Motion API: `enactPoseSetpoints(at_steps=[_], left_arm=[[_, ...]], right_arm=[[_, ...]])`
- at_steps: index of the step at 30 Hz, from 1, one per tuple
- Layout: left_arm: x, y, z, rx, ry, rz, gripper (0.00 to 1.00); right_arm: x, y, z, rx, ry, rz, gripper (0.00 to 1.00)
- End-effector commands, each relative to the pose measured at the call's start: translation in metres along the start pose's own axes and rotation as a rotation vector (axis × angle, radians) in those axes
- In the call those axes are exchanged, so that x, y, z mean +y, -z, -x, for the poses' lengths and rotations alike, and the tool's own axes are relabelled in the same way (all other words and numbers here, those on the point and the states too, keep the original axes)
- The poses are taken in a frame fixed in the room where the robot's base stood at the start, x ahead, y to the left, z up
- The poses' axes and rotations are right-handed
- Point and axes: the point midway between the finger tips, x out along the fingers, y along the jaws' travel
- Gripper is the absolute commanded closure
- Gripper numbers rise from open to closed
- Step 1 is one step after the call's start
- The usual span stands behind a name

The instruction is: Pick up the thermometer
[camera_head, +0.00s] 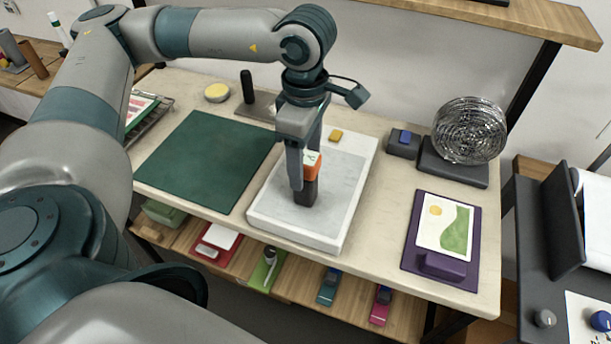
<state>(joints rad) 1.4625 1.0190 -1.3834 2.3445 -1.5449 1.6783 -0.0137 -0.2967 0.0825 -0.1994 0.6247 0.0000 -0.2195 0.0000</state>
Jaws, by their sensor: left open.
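The thermometer (311,172) appears to be the small upright device with an orange and white upper part and a dark lower part. It stands on the pale marbled slab (277,213) in the middle of the table. My left gripper (305,168) comes down from above, open, with its fingers at the upper part of the thermometer. One finger covers part of the thermometer's left side. I cannot tell whether the fingers touch it. My right gripper is not in view.
To the right are a grey block with a blue top (403,143), a wire coil (469,131) and a purple board (412,248) with a picture card. The lower shelf holds several small items.

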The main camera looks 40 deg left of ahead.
Motion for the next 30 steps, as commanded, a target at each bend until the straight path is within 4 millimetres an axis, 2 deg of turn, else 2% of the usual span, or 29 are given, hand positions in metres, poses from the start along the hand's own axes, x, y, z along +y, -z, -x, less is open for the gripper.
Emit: enactPoseSetpoints(at_steps=[2, 3, 10, 23, 30], left_arm=[[0.000, 0.000, 0.000, 0.000, 0.000, 0.000, 0.41], [0.000, 0.000, 0.000, 0.000, 0.000, 0.000, 0.45], [0.000, 0.000, 0.000, 0.000, 0.000, 0.000, 1.00], [0.001, -0.001, 0.006, -0.001, -0.002, 0.001, 1.00], [0.002, -0.001, 0.033, -0.004, -0.006, 0.001, 1.00]], right_arm=[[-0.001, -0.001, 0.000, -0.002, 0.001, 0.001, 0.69], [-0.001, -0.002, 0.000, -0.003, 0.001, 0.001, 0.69], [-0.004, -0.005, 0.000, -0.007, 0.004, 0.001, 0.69], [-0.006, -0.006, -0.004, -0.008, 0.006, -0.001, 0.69], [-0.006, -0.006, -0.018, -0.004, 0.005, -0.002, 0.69]])
